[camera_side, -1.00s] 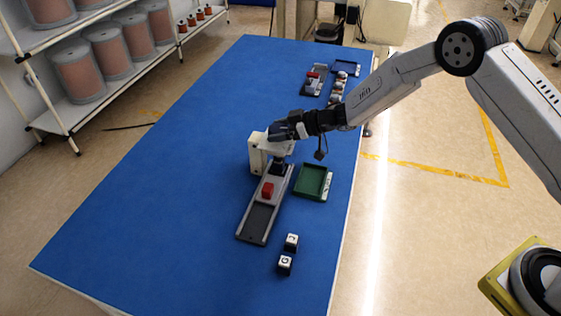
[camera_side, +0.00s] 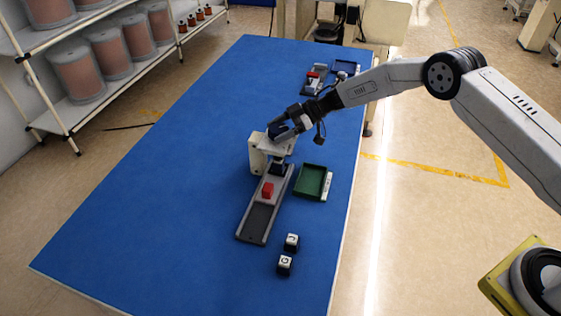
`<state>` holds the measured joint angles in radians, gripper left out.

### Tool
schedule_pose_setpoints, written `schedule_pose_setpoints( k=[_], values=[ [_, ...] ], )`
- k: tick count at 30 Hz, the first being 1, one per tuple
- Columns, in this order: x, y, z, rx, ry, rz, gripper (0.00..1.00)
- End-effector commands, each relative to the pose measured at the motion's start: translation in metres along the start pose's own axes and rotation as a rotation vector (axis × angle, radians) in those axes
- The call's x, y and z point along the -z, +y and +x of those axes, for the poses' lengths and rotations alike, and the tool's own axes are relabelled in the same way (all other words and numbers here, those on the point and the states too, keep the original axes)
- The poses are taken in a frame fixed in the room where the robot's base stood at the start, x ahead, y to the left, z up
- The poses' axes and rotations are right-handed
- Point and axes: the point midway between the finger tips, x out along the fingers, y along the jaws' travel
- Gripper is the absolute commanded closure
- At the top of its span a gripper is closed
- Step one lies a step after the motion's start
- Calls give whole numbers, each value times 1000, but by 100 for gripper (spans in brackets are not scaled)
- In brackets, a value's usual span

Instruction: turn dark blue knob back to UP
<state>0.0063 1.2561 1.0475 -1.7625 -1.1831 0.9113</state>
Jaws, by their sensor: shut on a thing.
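The dark blue knob (camera_side: 276,130) is on top of the cream-white machine (camera_side: 258,155) at the middle of the blue table. My gripper (camera_side: 280,129) reaches in from the upper right and is shut on the knob. The fingers partly hide the knob, and its pointing direction is too small to read. Below the machine's head, a grey track (camera_side: 258,222) runs toward the front of the table, with a red block (camera_side: 267,190) on it.
A green tray (camera_side: 314,181) lies right of the track. The table's left side is clear.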

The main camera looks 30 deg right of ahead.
Motion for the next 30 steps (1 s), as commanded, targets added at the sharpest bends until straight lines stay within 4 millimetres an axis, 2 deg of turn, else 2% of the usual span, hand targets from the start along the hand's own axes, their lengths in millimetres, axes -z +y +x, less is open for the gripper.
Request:
schedule_pose_setpoints(
  k=[21, 22, 23, 30],
  values=[
    [1, 0, 0, 60, 3, -27, 78],
    [1, 0, 0, 59, 3, -27, 10],
    [1, 0, 0, 59, 2, -27, 1],
    [1, 0, 0, 58, 2, -25, 0]
  ],
)
